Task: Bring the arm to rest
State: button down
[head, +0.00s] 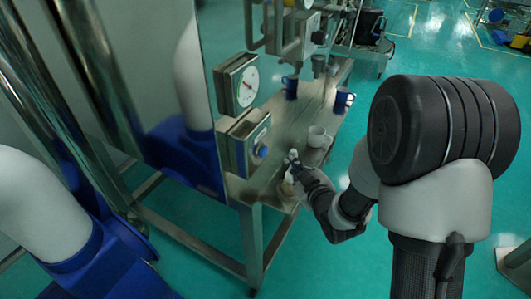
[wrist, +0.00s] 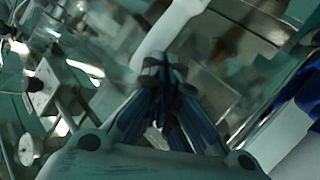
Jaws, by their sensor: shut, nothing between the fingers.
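My gripper (head: 292,160) shows in the head view at the end of my arm, low over the near part of a metal bench (head: 274,158). In the wrist view my gripper (wrist: 163,66) has its fingertips together and holds nothing. My arm reaches in from the right, bent at the elbow. The wrist view is tilted and partly blurred.
A dial gauge (head: 247,87) and a control box with a blue knob (head: 261,150) stand left of my gripper. Green floor (head: 330,262) is open in front.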

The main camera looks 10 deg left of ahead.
jog(key=s+d+r+m+g+h+b, duration=0.4)
jog(key=s+d+r+m+h, duration=0.25)
jog(key=s+d, duration=0.55)
jog(key=s+d+m+g+b, duration=0.2)
jog(key=s+d+m+g, duration=0.1)
jog(key=s, duration=1.7)
jog(key=shift+s+m+g+b, duration=0.35)
jog(key=shift+m+g+b, duration=0.05)
jog(key=shift+m+g, duration=0.3)
dwell(0.8)
